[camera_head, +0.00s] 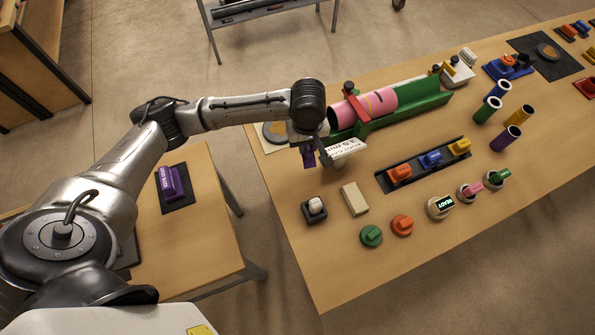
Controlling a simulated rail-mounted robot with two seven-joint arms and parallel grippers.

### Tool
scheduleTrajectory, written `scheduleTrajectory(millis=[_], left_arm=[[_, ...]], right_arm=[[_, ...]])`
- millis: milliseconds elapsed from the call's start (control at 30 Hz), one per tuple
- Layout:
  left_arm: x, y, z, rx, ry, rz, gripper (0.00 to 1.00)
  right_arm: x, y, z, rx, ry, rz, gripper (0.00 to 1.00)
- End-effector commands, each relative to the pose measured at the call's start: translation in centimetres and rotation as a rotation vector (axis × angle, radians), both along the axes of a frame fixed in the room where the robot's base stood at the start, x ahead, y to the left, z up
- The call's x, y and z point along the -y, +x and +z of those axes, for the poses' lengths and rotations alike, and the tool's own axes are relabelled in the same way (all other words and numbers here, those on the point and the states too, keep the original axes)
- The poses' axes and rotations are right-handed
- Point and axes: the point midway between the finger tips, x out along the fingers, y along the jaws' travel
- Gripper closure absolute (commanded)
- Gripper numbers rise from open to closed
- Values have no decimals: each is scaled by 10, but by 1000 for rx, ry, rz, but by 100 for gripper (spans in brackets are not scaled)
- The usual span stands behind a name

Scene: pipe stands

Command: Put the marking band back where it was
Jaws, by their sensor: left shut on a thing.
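My left gripper (317,156) is over the near left part of the long table, just in front of the pipe stand's left end. It is shut on a white piece (346,149) with dark lettering, which sticks out to its right. The fingers hide part of that piece. A pink pipe (377,103) lies in a green trough stand (425,103). A dark red band with a knob (350,96) sits around the pipe near its left end, and a thin orange line shows beside it. I cannot tell which piece is the marking band. My right gripper is not in view.
A dark tray (385,181) holds orange, blue and yellow pieces. In front are a beige block (355,199), a green knob (371,236), an orange knob (402,225) and a round READY display (440,207). The table's front right is clear.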

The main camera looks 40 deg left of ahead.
Motion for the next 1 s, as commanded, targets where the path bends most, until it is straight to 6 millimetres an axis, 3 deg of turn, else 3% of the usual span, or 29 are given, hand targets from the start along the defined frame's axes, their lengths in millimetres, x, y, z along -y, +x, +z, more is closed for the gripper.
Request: scheduleTrajectory(millis=[200, 500, 833, 1000], left_arm=[[-17, -10, -29, -7, 19, 157, 100], [-19, -12, -78, -7, 24, 185, 100], [-19, -12, -98, -5, 24, 183, 100], [-19, -12, -119, -7, 24, 184, 100]], right_arm=[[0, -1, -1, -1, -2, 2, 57], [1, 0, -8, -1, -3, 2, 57], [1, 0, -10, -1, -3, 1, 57], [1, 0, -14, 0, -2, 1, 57]])
